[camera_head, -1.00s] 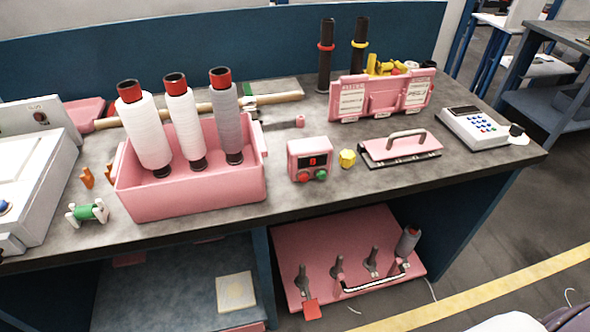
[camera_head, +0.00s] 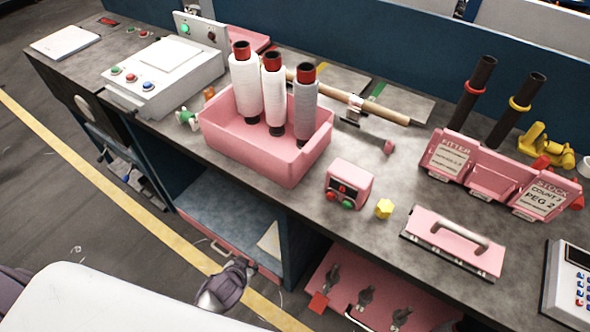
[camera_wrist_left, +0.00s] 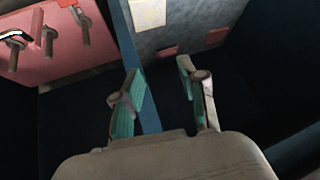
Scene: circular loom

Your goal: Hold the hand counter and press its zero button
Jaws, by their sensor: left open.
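The hand counter (camera_head: 348,186) is a small pink box with a dark display showing a red digit, and a green and a red button on its front. It stands upright on the grey table (camera_head: 225,175), right of the pink bobbin crate (camera_head: 255,150). Which button is the zero button I cannot tell. My left gripper (camera_head: 240,264) is low in front of the table, below and left of the counter and well apart from it. In the left wrist view its two teal-padded fingers (camera_wrist_left: 158,85) are spread and empty. My right gripper is not in view.
A yellow faceted knob (camera_head: 384,209) stands right beside the counter, with a pink plate with a handle (camera_head: 455,242) further right. The table's front edge and a blue support (camera_head: 298,250) lie between gripper and counter. Below is a pink board with pegs (camera_head: 340,280).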

